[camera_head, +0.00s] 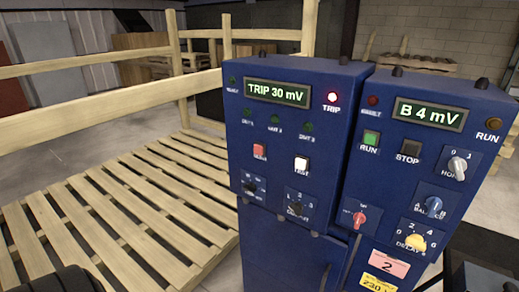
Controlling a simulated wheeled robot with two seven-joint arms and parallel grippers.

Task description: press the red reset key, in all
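The red reset key (260,151) is a small square button on the left blue cabinet (240,170), below a row of dark green lamps. Its small label is hard to read. A white key (301,164) marked TEST sits to its right. The display (276,93) above reads TRIP 30 mV, and the TRIP lamp (332,97) glows pinkish white. Neither gripper's fingers show, and nothing touches the red key. Dark rounded parts at the bottom left edge may be part of my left arm.
The right blue cabinet (455,160) has a display (428,114) reading B 4 mV, a green RUN key (371,138), a dark STOP key (408,151) and several knobs. A wooden slatted pallet (130,215) and wooden rails (90,104) stand left of the cabinets.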

